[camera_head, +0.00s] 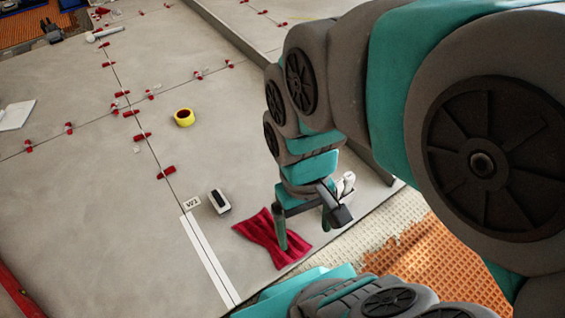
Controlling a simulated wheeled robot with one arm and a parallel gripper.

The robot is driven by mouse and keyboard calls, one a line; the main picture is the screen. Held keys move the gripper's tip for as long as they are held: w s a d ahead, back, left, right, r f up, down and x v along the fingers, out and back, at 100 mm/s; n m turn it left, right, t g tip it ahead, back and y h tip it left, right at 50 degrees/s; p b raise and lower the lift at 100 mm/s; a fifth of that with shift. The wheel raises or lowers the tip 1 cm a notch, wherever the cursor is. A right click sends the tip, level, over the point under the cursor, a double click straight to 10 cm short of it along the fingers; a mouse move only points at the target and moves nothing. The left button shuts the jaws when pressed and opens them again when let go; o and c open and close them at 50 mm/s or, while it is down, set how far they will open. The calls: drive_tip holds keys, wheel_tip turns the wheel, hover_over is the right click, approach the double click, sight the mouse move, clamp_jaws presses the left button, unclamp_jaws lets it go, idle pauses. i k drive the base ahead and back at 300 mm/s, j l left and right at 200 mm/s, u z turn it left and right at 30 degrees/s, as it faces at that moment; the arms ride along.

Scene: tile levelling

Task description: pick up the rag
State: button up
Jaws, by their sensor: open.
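The rag (264,238) is a dark red, creased cloth. It lies flat on the grey tile near the tile's lower right edge in the head view. My gripper (310,228) is open and hangs over the rag's right side. One teal finger points down in front of the rag, and the other, darker finger is to its right. I cannot tell whether the fingertip touches the cloth. Part of the rag is hidden behind the finger.
A white and black block (219,201) and a label (192,203) lie left of the rag. White strips (208,259) run along the joint. A whitish object (346,185) stands behind my gripper. Orange matting (440,260) borders the tiles.

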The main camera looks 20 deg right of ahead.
sight(260, 228)
drive_tip(key=k+l, duration=0.6)
drive_tip(key=k, duration=0.15)
drive_tip(key=k+l, duration=0.55)
drive_tip(key=k, duration=0.2)
